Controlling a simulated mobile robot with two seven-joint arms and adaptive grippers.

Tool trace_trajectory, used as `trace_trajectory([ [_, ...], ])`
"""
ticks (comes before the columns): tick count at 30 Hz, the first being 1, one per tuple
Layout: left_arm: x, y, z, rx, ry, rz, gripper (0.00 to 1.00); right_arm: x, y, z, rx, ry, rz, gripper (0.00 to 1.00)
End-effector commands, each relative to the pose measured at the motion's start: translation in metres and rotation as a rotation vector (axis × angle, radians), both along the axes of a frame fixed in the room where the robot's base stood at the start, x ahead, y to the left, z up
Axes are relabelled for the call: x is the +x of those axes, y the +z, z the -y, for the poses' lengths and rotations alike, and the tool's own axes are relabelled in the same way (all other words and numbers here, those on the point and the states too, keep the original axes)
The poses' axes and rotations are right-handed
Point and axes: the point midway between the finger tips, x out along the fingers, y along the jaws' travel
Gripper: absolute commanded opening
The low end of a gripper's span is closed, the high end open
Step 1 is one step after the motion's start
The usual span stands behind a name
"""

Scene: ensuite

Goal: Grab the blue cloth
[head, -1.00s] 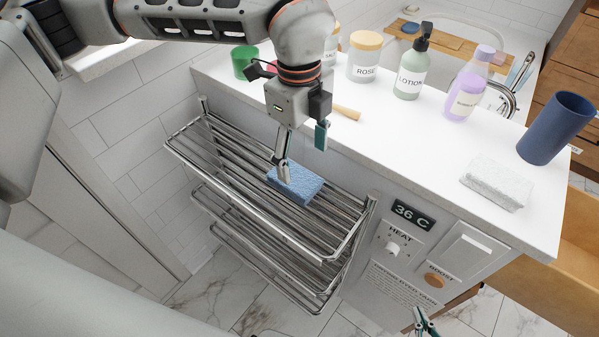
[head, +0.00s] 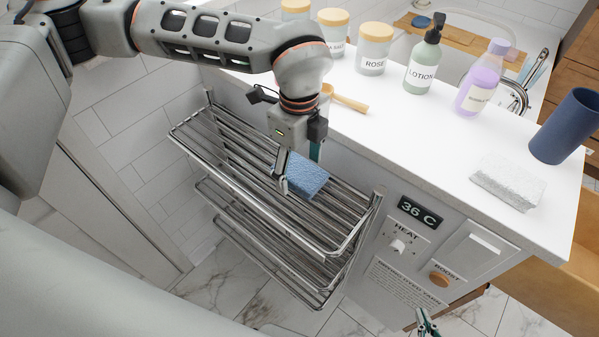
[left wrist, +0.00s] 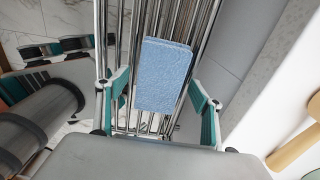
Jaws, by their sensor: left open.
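The blue cloth (head: 308,177) is a folded, flat block lying on the top rack of the metal towel rail (head: 340,245). In the left wrist view the blue cloth (left wrist: 163,75) lies ahead, between the two fingers. My left gripper (head: 298,170) is just above the cloth, open, with one finger at its left side and the other behind it. The open fingers also show in the left wrist view (left wrist: 160,95), with gaps to the cloth. My right gripper (head: 426,324) shows only in part at the bottom edge of the head view.
A heat control panel (head: 410,245) stands right of the rail.

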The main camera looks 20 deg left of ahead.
Motion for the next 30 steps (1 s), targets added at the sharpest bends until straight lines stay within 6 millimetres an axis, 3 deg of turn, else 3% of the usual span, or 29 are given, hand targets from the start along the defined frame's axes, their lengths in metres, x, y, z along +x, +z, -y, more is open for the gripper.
trace_trajectory([
  [1, 0.000, 0.001, 0.000, 0.000, 0.000, 0.000, 0.67, 0.001, 0.001, 0.000, 0.000, 0.000, 0.003, 0.00],
  [6, 0.000, 0.001, 0.000, 0.000, 0.000, 0.000, 0.26, 0.002, 0.002, 0.000, 0.001, 0.000, 0.005, 0.00],
  [20, 0.000, 0.007, 0.000, 0.000, 0.001, 0.001, 0.22, 0.003, 0.004, 0.000, 0.003, -0.001, 0.008, 0.00],
  [26, 0.001, 0.031, 0.000, -0.002, 0.001, 0.005, 0.22, 0.004, 0.008, 0.000, 0.005, -0.001, 0.011, 0.00],
  [30, 0.001, 0.059, 0.000, -0.001, 0.002, 0.006, 0.22, 0.005, 0.012, -0.001, 0.009, -0.002, 0.015, 0.00],
])
